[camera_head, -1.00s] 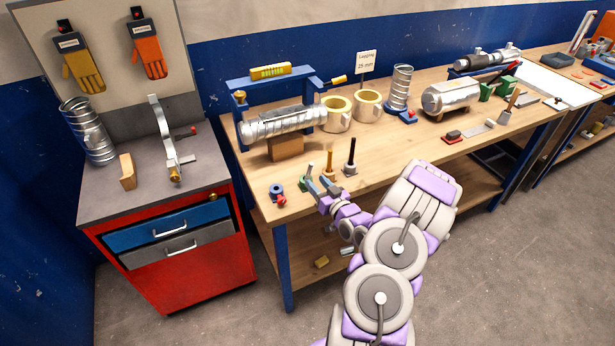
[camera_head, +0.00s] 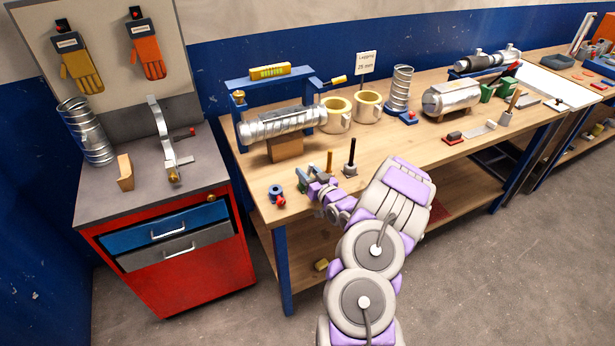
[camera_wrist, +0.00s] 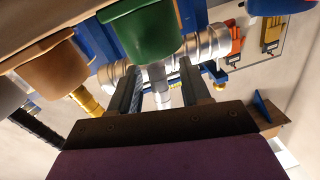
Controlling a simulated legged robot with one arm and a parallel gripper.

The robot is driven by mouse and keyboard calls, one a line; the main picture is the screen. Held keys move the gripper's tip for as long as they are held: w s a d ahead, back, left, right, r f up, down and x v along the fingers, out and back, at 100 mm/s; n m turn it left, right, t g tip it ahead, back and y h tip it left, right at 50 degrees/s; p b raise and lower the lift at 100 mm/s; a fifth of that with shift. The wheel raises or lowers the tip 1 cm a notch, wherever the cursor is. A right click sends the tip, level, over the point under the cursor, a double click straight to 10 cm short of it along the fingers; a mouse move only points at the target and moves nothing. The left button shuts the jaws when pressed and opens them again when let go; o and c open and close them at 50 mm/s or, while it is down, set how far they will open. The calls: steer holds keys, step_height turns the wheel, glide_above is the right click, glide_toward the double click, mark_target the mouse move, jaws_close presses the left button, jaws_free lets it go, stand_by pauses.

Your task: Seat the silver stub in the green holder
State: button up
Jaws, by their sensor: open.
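The green holder (camera_wrist: 148,34) is at the top of the wrist view, which looks inverted. The silver stub (camera_wrist: 161,84) projects from it, between the two fingers of my gripper (camera_wrist: 159,76). The fingers stand apart on either side of the stub, and I see no clear grip on it. In the head view my gripper (camera_head: 314,180) is at the front of the bench, right at the green holder (camera_head: 301,186). My gripper partly hides the holder and stub there. How deep the stub sits in the holder cannot be told.
An orange rod (camera_head: 330,160) and a black rod (camera_head: 351,155) stand in holders close on the right. A blue ring piece (camera_head: 276,189) is on the left. Behind are a spiral duct (camera_head: 283,124) on a wooden block (camera_head: 285,148) and a blue frame (camera_head: 238,108).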

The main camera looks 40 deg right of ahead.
steer(key=shift+c, duration=0.2)
steer(key=shift+d, duration=0.15)
steer(key=c, duration=0.3)
jaws_close()
step_height(320, 180, up, 10)
steer(key=shift+f+p, duration=0.25)
steer(key=shift+p, duration=0.6)
steer(key=shift+w+a+f+g+h+b, duration=0.15)
steer(key=shift+f+g+h+b, duration=0.2)
steer(key=shift+f, duration=0.5)
steer(key=shift+w+a+f+g+h+b, duration=0.1)
steer(key=shift+w+f+g+b, duration=0.1)
steer(key=shift+f+g+b, duration=0.45)
steer(key=shift+w+a+f+g+h+b, duration=0.15)
steer(key=shift+f+h+b, duration=0.15)
steer(key=shift+f, duration=0.7)
